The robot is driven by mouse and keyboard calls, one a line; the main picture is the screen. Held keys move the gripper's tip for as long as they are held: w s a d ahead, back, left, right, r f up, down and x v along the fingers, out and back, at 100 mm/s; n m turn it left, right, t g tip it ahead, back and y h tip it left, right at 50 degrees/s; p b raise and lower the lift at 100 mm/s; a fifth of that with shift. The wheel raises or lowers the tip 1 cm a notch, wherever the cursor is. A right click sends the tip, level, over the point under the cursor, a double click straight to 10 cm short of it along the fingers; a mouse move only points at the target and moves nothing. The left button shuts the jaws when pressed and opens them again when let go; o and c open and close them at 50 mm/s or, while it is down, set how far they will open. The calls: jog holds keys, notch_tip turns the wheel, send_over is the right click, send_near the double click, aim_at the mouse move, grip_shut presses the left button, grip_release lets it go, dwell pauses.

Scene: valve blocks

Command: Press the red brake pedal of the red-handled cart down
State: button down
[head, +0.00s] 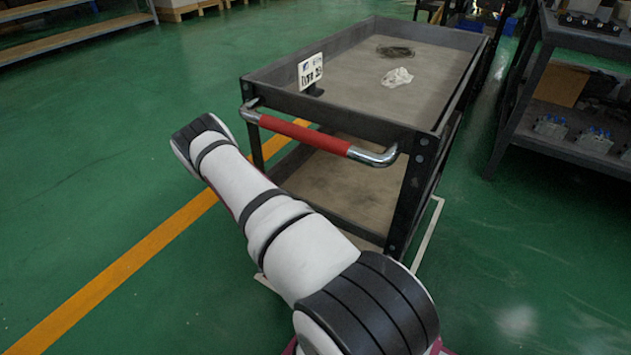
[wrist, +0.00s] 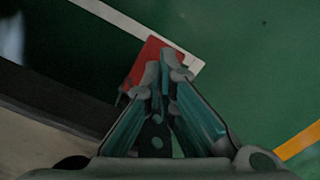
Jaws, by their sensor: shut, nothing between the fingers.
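The cart (head: 365,118) has a dark frame, two shelves and a red handle (head: 305,134) with chrome ends facing me in the head view. The red brake pedal (wrist: 150,58) shows in the wrist view, just beyond my fingertips and partly hidden behind them. My gripper (wrist: 165,75) is shut and empty, with its tips over the pedal's right part. I cannot tell whether the tips touch the pedal. In the head view my arm reaches down in front of the cart, and the gripper and pedal are hidden there.
A white line (wrist: 125,23) on the green floor runs beside the pedal. An orange floor line (head: 130,260) passes left of the cart. A dark workbench (head: 560,100) with parts stands at the right. Shelving (head: 70,35) is at the back left. The floor at left is clear.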

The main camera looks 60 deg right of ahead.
notch_tip(320, 180, up, 6)
jog(key=p, duration=0.4)
dwell(0.3)
jog(key=shift+s, duration=0.1)
dwell(0.4)
